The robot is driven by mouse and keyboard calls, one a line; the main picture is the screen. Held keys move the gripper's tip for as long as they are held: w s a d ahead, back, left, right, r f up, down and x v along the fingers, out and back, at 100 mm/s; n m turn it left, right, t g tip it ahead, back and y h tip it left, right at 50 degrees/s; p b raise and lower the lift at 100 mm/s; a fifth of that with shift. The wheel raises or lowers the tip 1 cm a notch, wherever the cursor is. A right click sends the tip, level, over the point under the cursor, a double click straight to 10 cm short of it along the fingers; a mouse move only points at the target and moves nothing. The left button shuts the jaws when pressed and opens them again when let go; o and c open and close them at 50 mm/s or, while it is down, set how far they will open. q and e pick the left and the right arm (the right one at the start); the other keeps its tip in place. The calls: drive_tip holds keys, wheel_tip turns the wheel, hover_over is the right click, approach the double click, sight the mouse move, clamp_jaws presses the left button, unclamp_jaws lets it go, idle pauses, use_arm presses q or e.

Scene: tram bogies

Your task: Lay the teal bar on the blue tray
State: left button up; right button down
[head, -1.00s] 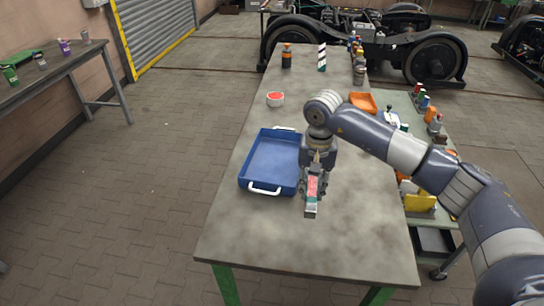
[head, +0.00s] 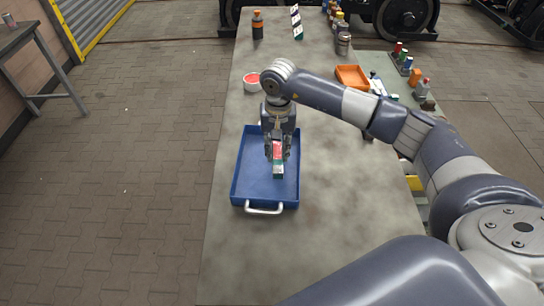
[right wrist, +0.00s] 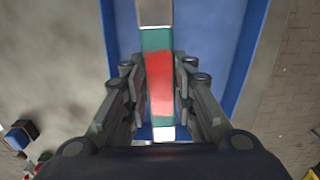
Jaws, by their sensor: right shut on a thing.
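The teal bar (head: 278,168) has a red middle section and a grey end. My right gripper (head: 277,152) is shut on it and holds it over the right half of the blue tray (head: 252,180). In the right wrist view the bar (right wrist: 156,40) runs lengthwise between the fingers (right wrist: 160,92), with the blue tray floor (right wrist: 210,30) on both sides. I cannot tell whether the bar touches the tray floor. The gripper hides part of the bar and tray. My left gripper is not in view.
The tray stands on a long grey table (head: 320,215) with clear room in front and to the right. A red-topped round tin (head: 252,82) stands behind the tray. An orange tray (head: 352,76) and several bottles are farther back and right.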

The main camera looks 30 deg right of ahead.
sight(277, 150)
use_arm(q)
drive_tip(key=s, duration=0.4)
use_arm(e)
wheel_tip(277, 150, down, 2)
wheel_tip(277, 150, down, 4)
drive_tip(key=shift+w+r+p, duration=0.1)
drive_tip(key=shift+p, duration=0.7)
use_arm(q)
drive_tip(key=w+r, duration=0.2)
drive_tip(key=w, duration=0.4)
use_arm(e)
drive_tip(key=shift+d+f, duration=0.1)
drive_tip(key=shift+f, duration=0.1)
drive_tip(key=c, duration=1.3)
unclamp_jaws()
drive_tip(key=shift+r, duration=0.2)
wheel_tip(277, 150, up, 11)
drive_tip(key=b, duration=0.4)
drive_tip(key=shift+f, duration=0.15)
drive_tip(key=shift+r, duration=0.55)
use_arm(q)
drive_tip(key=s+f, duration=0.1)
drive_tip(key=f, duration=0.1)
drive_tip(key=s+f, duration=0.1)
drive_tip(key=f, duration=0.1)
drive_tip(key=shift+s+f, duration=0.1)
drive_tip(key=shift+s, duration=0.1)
